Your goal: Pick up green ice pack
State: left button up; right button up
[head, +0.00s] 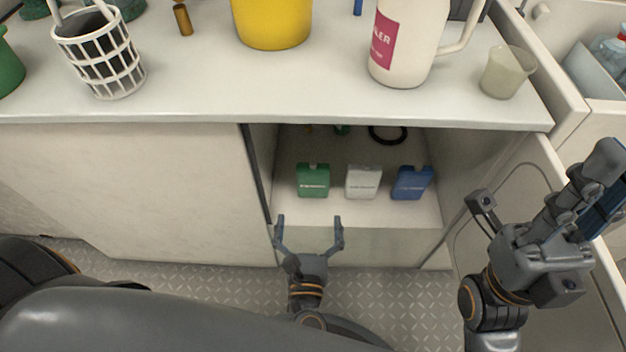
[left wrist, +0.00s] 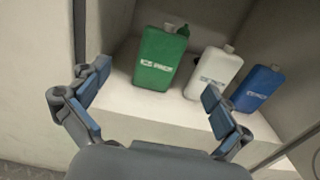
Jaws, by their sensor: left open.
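The green ice pack (head: 313,181) stands upright at the left of a row inside the open cupboard, near its front edge. It also shows in the left wrist view (left wrist: 158,60), ahead of the fingers and between them. My left gripper (head: 309,222) is open and empty, just in front of the cupboard opening and below the green pack. In the left wrist view its two fingers (left wrist: 155,98) are spread wide and do not touch the pack. My right gripper (head: 597,178) is at the right by the open door; its finger gap does not show clearly.
A white ice pack (head: 362,182) and a blue ice pack (head: 411,183) stand right of the green one. A black ring (head: 388,135) lies deeper inside. The counter (head: 200,95) overhangs the opening and holds a white basket (head: 100,55), a yellow bucket (head: 272,22) and a jug (head: 403,45).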

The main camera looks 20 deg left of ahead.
aim_at(313, 177)
pick_arm(q)
jog(key=b+x, duration=0.1)
jog(key=x, duration=0.6)
jog(key=shift+w, duration=0.1)
jog(key=shift+d+b+x, duration=0.2)
jog(key=shift+b+x, duration=0.35)
jog(key=shift+x, duration=2.2)
jog(key=shift+r, duration=0.2)
jog(key=c, duration=1.5)
